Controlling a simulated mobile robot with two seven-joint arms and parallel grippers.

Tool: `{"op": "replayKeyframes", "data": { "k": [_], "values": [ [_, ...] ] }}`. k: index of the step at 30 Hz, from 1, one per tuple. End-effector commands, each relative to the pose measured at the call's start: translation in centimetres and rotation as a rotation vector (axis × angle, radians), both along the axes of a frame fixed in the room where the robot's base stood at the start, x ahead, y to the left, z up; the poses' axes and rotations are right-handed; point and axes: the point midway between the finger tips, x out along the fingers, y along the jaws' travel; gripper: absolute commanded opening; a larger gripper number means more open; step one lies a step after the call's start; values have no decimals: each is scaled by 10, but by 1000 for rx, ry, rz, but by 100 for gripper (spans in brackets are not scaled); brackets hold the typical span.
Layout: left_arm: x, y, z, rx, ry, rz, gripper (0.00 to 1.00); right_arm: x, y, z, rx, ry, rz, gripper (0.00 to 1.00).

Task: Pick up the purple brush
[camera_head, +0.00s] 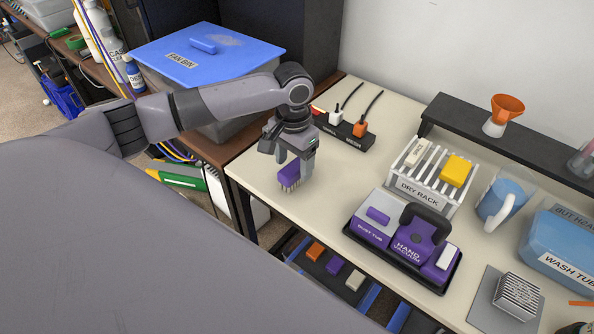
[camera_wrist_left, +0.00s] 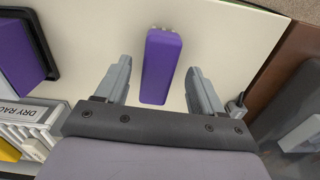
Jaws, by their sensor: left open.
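The purple brush (camera_head: 289,174) is at the left end of the cream table in the head view, with its bristles at the lower end. In the left wrist view the brush (camera_wrist_left: 160,65) shows as a purple block between the two fingers, with a gap on each side. My left gripper (camera_head: 296,172) points down over it and partly hides it. It is open, and its fingertips (camera_wrist_left: 157,88) flank the brush without visibly touching it. Whether the brush rests on the table is hard to tell. My right gripper is in neither view.
A power strip (camera_head: 346,131) with plugs lies behind the gripper. A dry rack (camera_head: 424,183) and a purple hand vacuum set (camera_head: 402,240) stand to the right. A grey bin with a blue lid (camera_head: 206,54) is at the back left. The table (camera_head: 262,212) is bare around the brush.

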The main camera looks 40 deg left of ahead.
Motion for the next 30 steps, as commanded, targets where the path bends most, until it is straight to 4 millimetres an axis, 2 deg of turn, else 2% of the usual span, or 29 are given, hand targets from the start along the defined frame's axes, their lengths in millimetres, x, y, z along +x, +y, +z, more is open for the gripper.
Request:
{"op": "replayKeyframes", "data": {
  "k": [3, 6, 15, 20, 21, 30],
  "values": [
    [0, -2, -21, 0, 3, -1, 68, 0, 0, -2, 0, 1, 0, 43],
    [0, -2, -32, 0, 2, -1, 68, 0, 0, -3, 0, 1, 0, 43],
    [0, -2, -36, 1, 0, -2, 68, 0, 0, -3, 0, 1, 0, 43],
    [0, -2, -36, 0, 0, -2, 16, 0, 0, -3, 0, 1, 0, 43],
    [0, -2, -36, 0, 0, -2, 12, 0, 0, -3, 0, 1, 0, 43],
    [1, -2, -32, 0, -2, -1, 12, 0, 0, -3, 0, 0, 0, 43]
  ]
}}
